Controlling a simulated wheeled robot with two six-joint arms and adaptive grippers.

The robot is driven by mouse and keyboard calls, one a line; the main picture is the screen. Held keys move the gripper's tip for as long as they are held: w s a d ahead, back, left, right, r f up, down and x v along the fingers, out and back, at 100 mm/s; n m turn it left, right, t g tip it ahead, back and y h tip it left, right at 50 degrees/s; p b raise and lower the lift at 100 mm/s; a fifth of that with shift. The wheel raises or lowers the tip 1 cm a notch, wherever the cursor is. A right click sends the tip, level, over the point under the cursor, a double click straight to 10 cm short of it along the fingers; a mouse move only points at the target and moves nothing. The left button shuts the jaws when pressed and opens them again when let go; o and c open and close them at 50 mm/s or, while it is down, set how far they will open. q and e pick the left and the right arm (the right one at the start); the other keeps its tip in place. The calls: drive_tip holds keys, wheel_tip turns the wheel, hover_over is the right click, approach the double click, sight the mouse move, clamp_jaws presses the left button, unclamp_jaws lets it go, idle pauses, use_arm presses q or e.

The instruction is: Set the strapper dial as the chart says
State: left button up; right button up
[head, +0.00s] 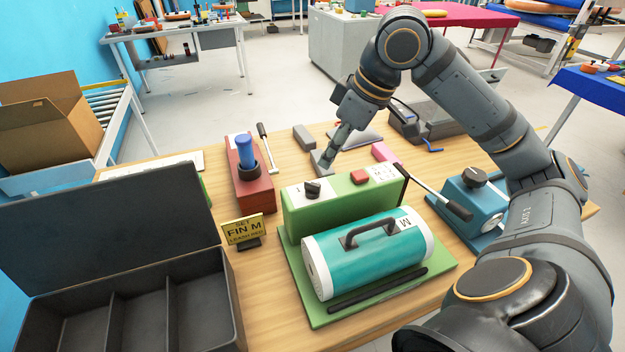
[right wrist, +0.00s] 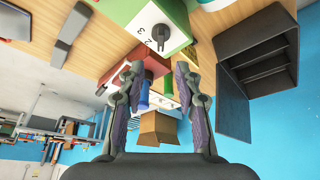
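A green machine (head: 345,205) stands on the wooden table with a black dial (head: 312,188) on a white plate. In the right wrist view the dial (right wrist: 160,36) appears upside down, with a 2 and a 3 legible beside it. A small white chart (head: 385,173) lies on the machine's top right; its print is too small to read. A teal roll (head: 368,258) marked M lies in front, on a green base. My right gripper (right wrist: 157,76) is open and empty, beyond the machine and apart from the dial. My left gripper is out of view.
A red device (head: 250,185) with a blue cylinder stands left. A blue box (head: 468,205) with a knob and a black-ended lever (head: 440,195) are at right. A dark compartment case (head: 120,285) fills the front left.

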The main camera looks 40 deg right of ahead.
sight(313, 183)
drive_tip(key=x, duration=0.9)
drive_tip(key=shift+a+f+p, duration=0.15)
drive_tip(key=shift+f+p, duration=0.15)
drive_tip(key=shift+f, duration=0.05)
clamp_jaws()
